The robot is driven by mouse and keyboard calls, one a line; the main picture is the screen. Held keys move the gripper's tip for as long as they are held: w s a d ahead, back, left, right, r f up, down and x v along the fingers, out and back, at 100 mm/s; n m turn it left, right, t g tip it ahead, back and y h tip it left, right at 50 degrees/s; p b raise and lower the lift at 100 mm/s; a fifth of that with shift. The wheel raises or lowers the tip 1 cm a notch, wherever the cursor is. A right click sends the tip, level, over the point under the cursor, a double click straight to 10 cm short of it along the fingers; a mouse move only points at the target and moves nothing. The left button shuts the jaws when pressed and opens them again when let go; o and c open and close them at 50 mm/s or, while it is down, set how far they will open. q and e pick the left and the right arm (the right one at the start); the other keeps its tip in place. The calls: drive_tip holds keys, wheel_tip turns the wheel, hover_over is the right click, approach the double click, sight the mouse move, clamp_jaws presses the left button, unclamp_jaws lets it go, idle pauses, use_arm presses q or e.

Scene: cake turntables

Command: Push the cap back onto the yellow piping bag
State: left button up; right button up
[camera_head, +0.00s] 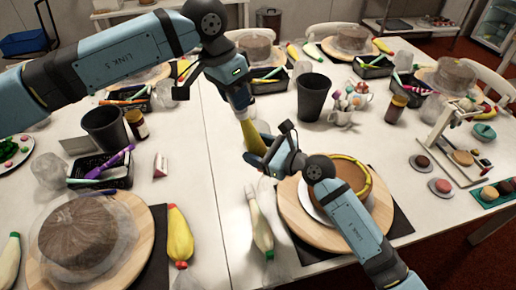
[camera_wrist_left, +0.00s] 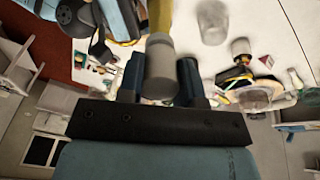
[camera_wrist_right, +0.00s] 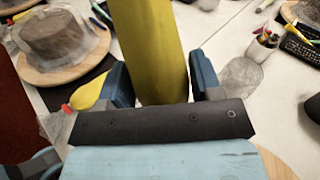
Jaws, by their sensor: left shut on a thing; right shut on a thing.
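The yellow piping bag (camera_head: 252,136) is held up over the table, tilted, between my two grippers. My right gripper (camera_head: 264,157) is shut on its lower part; the bag (camera_wrist_right: 148,50) runs up between the fingers in the right wrist view. My left gripper (camera_head: 240,98) is above it, shut on a pale grey-beige cap (camera_wrist_left: 161,72). In the left wrist view the cap lines up with the yellow bag (camera_wrist_left: 158,18) and appears to meet its end. I cannot tell how far the cap sits on, and the left fingers partly hide it in the head view.
Below my right gripper is a cake on a round wooden turntable (camera_head: 296,213). A pale piping bag (camera_head: 260,228) lies beside it. Another yellow bag with a red end (camera_head: 179,236) lies by the left cake. A dark cup (camera_head: 313,98) stands to the right.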

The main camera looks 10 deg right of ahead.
use_arm(q)
drive_tip(key=v, duration=0.7)
drive_tip(key=shift+r, duration=0.15)
idle(0.5)
drive_tip(key=x, duration=0.3)
idle(0.8)
drive_tip(key=shift+d+f, duration=0.1)
drive_tip(key=shift+f, duration=0.45)
idle(0.4)
drive_tip(key=shift+d+f, duration=0.2)
drive_tip(key=shift+f, duration=0.5)
drive_tip(key=shift+x, duration=1.35)
idle(1.0)
